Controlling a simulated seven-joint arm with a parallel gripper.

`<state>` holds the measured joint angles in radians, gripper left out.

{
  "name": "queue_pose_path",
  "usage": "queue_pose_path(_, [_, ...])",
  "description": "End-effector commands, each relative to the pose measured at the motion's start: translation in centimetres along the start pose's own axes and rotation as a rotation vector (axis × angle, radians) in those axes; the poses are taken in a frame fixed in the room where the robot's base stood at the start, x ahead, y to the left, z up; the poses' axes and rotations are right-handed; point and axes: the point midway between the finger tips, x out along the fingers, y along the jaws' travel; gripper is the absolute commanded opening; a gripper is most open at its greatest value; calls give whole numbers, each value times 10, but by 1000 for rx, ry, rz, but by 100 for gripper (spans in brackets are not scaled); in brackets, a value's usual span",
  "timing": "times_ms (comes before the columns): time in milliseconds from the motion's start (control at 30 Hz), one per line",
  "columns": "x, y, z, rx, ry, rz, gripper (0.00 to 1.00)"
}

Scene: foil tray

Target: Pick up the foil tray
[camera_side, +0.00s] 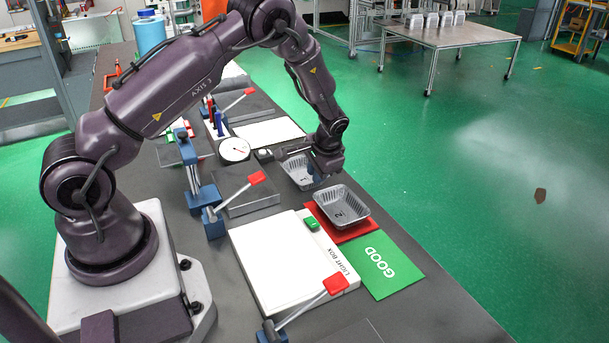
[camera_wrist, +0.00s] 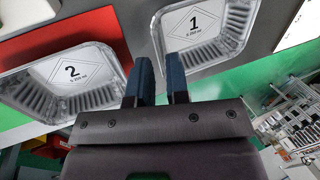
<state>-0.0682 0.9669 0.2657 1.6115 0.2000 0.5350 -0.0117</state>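Two silver foil trays are in view. The tray marked 1 (camera_side: 298,178) lies on the dark bench, partly hidden behind my gripper (camera_side: 318,176) in the side view. In the wrist view, tray 1 (camera_wrist: 215,52) is at upper right, and its lower left corner is close to my fingertips. My gripper (camera_wrist: 158,66) has its two dark blue fingers apart with a narrow gap. I cannot tell whether the tray's rim is between them or touching. The tray marked 2 (camera_side: 342,206) sits on a red mat, and in the wrist view it (camera_wrist: 68,80) is at left.
The red mat (camera_side: 348,233) adjoins a green GOOD mat (camera_side: 379,264) near the bench edge. A white light box (camera_side: 278,262) and red-handled clamps (camera_side: 335,285) stand nearby. A dial gauge (camera_side: 234,150) is left of tray 1. Open floor lies right of the bench.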

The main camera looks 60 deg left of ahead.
Motion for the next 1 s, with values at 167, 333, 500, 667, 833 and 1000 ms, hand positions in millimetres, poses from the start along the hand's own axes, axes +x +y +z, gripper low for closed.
queue_pose_path(167, [30,-2,2,1,-4,0,16])
queue_pose_path(333, [43,-2,2,0,-2,0,16])
queue_pose_path(500, [44,-2,1,0,0,0,16])
queue_pose_path(667, [44,-2,2,0,-1,0,0])
queue_pose_path(833, [44,-2,2,0,-1,0,0])
queue_pose_path(1000, [44,-1,2,0,-2,1,0])
